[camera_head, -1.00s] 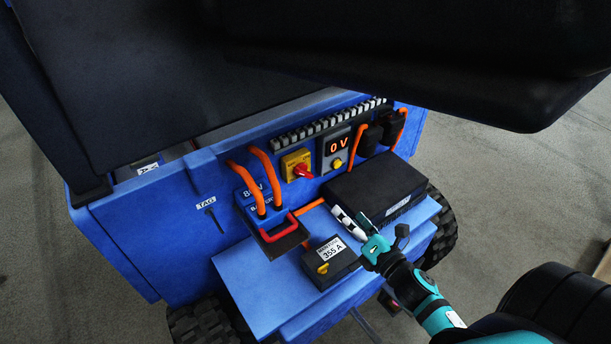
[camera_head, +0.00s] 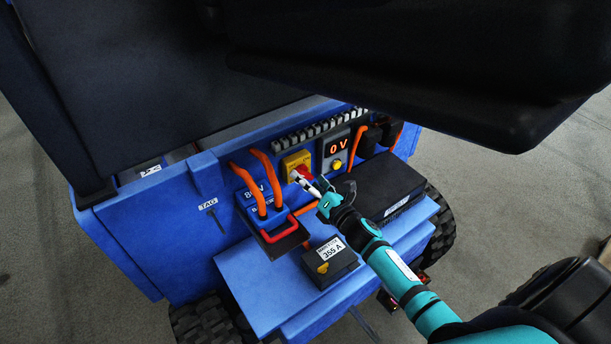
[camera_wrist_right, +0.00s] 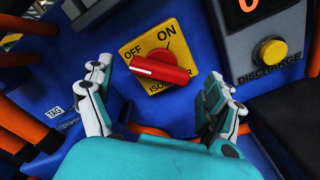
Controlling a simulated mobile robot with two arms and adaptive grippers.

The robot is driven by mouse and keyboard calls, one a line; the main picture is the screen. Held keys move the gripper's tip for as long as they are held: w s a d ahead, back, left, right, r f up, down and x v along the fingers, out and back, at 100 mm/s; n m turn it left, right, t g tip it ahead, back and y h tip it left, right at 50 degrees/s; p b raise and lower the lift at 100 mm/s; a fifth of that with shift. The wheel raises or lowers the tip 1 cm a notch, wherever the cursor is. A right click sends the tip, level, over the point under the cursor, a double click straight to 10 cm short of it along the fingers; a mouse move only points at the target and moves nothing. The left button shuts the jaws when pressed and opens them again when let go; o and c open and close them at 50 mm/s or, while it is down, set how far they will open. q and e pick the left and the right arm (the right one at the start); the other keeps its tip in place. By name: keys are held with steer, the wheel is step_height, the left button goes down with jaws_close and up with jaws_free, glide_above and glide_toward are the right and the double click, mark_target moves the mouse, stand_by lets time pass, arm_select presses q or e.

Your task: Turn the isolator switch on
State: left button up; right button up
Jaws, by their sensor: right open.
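The isolator switch is a red knob on a yellow plate (camera_head: 294,161) on the blue panel. In the right wrist view the red knob (camera_wrist_right: 160,69) has its white-marked end toward the left, below the word OFF; ON is printed at the upper right of the plate. My right gripper (camera_head: 312,187) is just in front of the switch and partly covers the knob in the head view. In the right wrist view its fingers (camera_wrist_right: 162,100) are open, one on each side of the knob, with gaps showing. My left gripper is not in view.
Right of the switch is a display reading 0 V (camera_head: 338,147) with a yellow discharge button (camera_wrist_right: 269,51). Orange cables (camera_head: 269,182) and a red handle (camera_head: 281,230) are on the left. A black box (camera_head: 377,188) and a box marked 355 A (camera_head: 331,262) sit on the blue shelf.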

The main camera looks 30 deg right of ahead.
steer(key=shift+w+a, duration=0.15)
steer(key=shift+w, duration=0.65)
steer(key=shift+c, duration=0.4)
steer(key=c, duration=1.1)
steer(key=shift+m, duration=0.3)
steer(key=m, duration=0.3)
steer(key=shift+m, duration=0.4)
steer(key=m+p, duration=0.1)
steer(key=m, duration=0.3)
steer(key=shift+m, duration=0.3)
steer(key=m+p, duration=0.1)
steer(key=m, duration=0.3)
steer(key=shift+m+p, duration=0.5)
steer(key=shift+m, duration=1.9)
